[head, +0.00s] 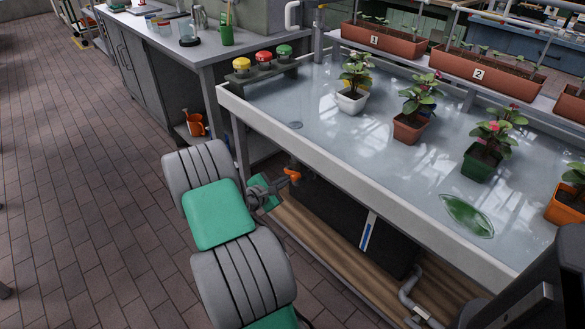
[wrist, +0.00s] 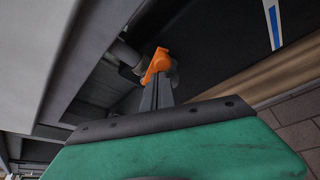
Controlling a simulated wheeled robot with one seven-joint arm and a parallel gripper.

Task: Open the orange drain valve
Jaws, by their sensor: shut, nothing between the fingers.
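The orange drain valve (head: 290,175) sits under the near edge of the flooded tray table, toward its left end. In the wrist view the valve's orange handle (wrist: 157,64) shows on a dark pipe, straight ahead of my fingers. My gripper (head: 282,183) is shut and empty, with its fingertips at or very close to the handle. In the wrist view the closed fingers of my gripper (wrist: 158,88) point at the handle's lower end. I cannot tell whether they touch it. The gripper hides part of the valve's body.
The tray table's front rim (head: 350,173) overhangs the valve. A black tank (head: 345,225) stands below on a wooden shelf (head: 325,258). An orange watering can (head: 195,123) sits under the left counter. Potted plants and colored buttons are on the tray table. The brick floor at left is free.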

